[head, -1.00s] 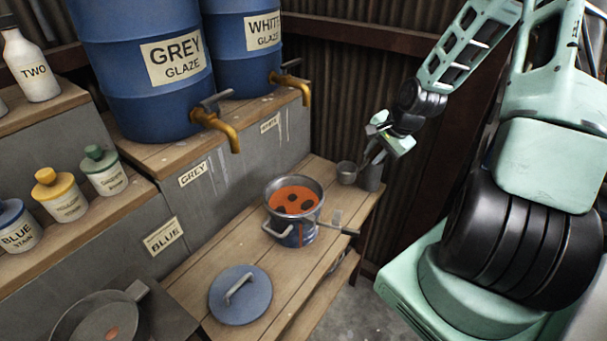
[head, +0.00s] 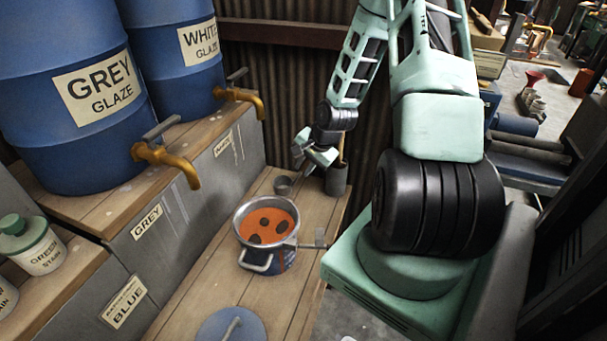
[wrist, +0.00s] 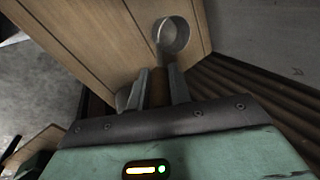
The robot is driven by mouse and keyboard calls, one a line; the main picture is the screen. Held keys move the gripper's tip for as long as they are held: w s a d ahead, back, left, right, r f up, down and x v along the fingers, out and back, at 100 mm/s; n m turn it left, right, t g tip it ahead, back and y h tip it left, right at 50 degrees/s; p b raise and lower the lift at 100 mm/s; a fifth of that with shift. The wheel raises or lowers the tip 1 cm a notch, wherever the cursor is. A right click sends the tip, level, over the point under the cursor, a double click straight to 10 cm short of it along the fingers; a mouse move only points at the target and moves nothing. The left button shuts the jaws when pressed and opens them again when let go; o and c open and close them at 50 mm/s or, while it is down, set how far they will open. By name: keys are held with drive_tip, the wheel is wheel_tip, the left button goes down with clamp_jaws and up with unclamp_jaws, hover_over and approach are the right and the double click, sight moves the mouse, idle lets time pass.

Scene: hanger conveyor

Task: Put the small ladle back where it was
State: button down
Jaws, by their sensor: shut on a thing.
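The small ladle's metal cup (wrist: 174,36) is just beyond my fingertips in the wrist view, and its brown handle (wrist: 160,92) is between the fingers. My gripper (wrist: 162,82) is shut on that handle. In the head view my gripper (head: 309,158) is above the far end of the bench, up and left of a dark can (head: 337,182). The ladle cup (head: 283,185) shows below and left of it, over the bench; I cannot tell whether it touches the wood. The handle is mostly hidden there by the gripper.
A pot of orange glaze (head: 281,263) stands on the bench nearer the camera, with a blue lid (head: 218,327) in front. A brown handle (head: 342,149) sticks up from the can. Brass taps (head: 172,160) jut over the ledge at left. A corrugated wall stands behind.

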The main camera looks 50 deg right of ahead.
drive_tip(key=shift+f, duration=1.4)
drive_tip(key=shift+f, duration=0.15)
drive_tip(key=c, duration=1.3)
unclamp_jaws()
